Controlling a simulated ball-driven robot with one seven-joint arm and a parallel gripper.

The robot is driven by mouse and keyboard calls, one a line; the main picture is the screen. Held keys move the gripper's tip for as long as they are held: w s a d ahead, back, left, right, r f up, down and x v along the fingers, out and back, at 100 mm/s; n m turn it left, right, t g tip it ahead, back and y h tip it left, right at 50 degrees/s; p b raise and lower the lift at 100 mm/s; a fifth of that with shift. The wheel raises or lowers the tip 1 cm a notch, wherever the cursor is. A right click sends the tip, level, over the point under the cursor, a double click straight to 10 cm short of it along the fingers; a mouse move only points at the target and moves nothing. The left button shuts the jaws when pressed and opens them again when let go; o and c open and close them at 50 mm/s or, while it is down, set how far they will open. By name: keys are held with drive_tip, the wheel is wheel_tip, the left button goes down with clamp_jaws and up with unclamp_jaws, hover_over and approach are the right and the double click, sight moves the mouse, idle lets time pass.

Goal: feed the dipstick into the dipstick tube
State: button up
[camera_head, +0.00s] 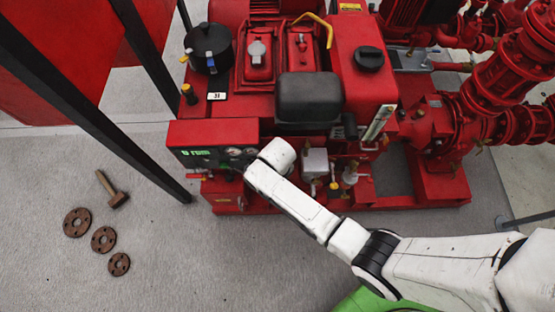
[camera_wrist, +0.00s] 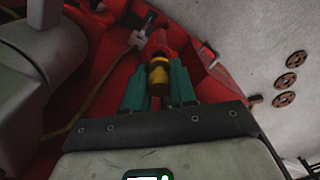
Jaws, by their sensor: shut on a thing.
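My gripper (camera_wrist: 158,72) shows in the wrist view with its two teal fingers closed on either side of a yellow-gold cylindrical piece, which looks like the handle of the dipstick (camera_wrist: 158,82). The rest of the dipstick is not visible. Beyond the handle is a red part of the engine. I cannot pick out the dipstick tube, nor tell whether the dipstick touches it. In the head view my white arm reaches over the front of the red pumpset (camera_head: 430,190), and the gripper is hidden beyond the wrist, near the control panel (camera_head: 205,155).
A hammer (camera_head: 113,190) and three brown flanges, one of them the middle flange (camera_head: 103,239), lie on the grey floor at left. A black post (camera_head: 90,100) stands left of the engine. Red pipework (camera_head: 500,90) is at right. Floor before the panel is clear.

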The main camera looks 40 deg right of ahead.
drive_tip(key=shift+f+b, duration=0.75)
drive_tip(key=shift+f, duration=0.35)
drive_tip(key=o, duration=0.9)
drive_tip(key=shift+r, duration=0.1)
wheel_tip(320, 180, up, 11)
drive_tip(key=shift+f+p, duration=0.15)
drive_tip(key=shift+p, duration=1)
